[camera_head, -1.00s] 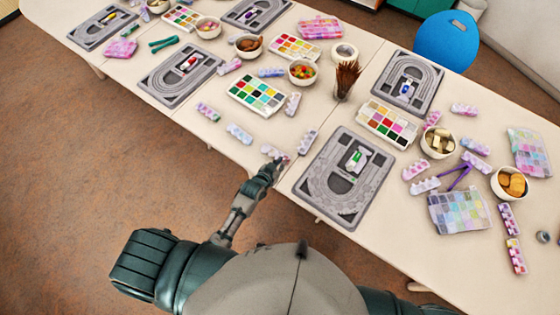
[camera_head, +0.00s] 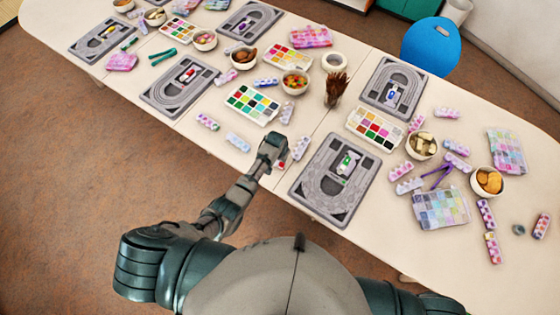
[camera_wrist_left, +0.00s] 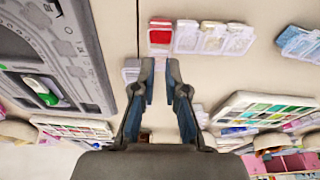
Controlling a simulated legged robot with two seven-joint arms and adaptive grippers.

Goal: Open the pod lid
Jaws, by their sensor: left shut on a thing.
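The pod strip (camera_wrist_left: 213,39) lies on the table beyond my left fingertips in the left wrist view. Its end cell (camera_wrist_left: 159,37) shows red and the other cells look pale or clear. In the head view its red end (camera_head: 281,165) shows beside my left gripper (camera_head: 272,150), which hides much of the strip. My left gripper (camera_wrist_left: 161,65) also shows in the wrist view, its two fingers close together with a pale piece between the tips. I cannot tell if this piece is the pod lid. My right gripper is out of view.
A grey bead board (camera_head: 318,195) lies just right of my gripper. Another pod strip (camera_head: 301,147) lies close by, and one (camera_head: 238,142) lies to the left. A colour palette (camera_head: 252,104) and a bowl (camera_head: 295,83) stand beyond. The table front to the left is clear.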

